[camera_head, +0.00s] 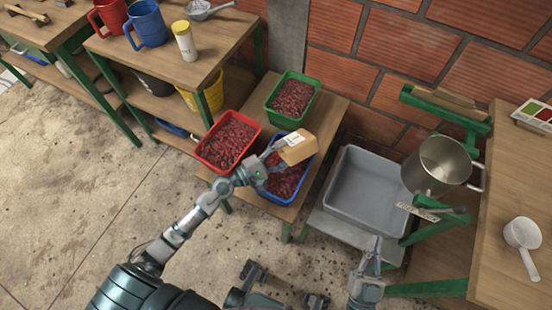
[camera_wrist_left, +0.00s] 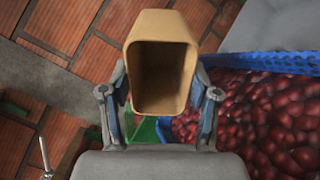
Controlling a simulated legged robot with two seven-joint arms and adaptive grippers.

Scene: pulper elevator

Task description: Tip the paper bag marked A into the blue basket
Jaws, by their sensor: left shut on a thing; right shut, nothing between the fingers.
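The brown paper bag (camera_head: 298,147), with a white label, is held over the blue basket (camera_head: 271,194). The label's letter is too small to read. My left gripper (camera_head: 272,158) is shut on the bag. In the left wrist view the bag (camera_wrist_left: 162,30) sits between the fingers of my left gripper (camera_wrist_left: 160,105), its open mouth facing the camera, and its inside looks empty. The blue basket (camera_wrist_left: 262,62) shows at the right there, full of red cherries. My right gripper (camera_head: 374,248) is shut and empty, in front of the grey bin.
A red basket (camera_head: 203,158) and a green basket (camera_head: 271,101) of cherries stand beside the blue one on the low table. A grey bin (camera_head: 336,190) stands to the right. A steel pot (camera_head: 438,165) stands near the right table. Dark bits lie on the floor.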

